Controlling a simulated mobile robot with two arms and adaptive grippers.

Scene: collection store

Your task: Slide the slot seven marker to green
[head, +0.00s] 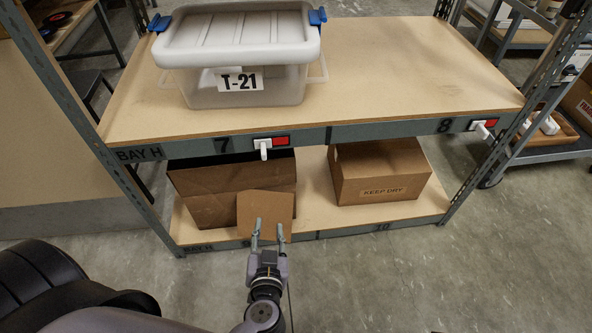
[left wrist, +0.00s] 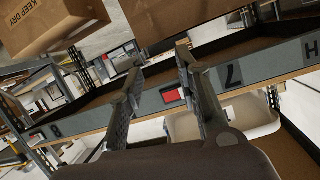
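The slot seven marker (head: 263,144) sits on the grey upper shelf edge, right of the number 7. Its white slider with a downward tab is at the left, and a red patch (head: 281,141) shows to its right. No green shows. My left gripper (head: 269,228) is open and empty, below and in front of the marker, apart from it. In the left wrist view, which is turned over, the marker's red patch (left wrist: 172,96) shows between the spread fingers (left wrist: 160,60); its white part is partly hidden by a finger. My right gripper is not in view.
A lidded T-21 tub (head: 245,85) stands on the upper shelf above slot 7. The slot eight marker (head: 482,127) also shows red. An open brown box (head: 205,195) and a KEEP DRY box (head: 380,175) stand on the lower shelf. Floor in front is clear.

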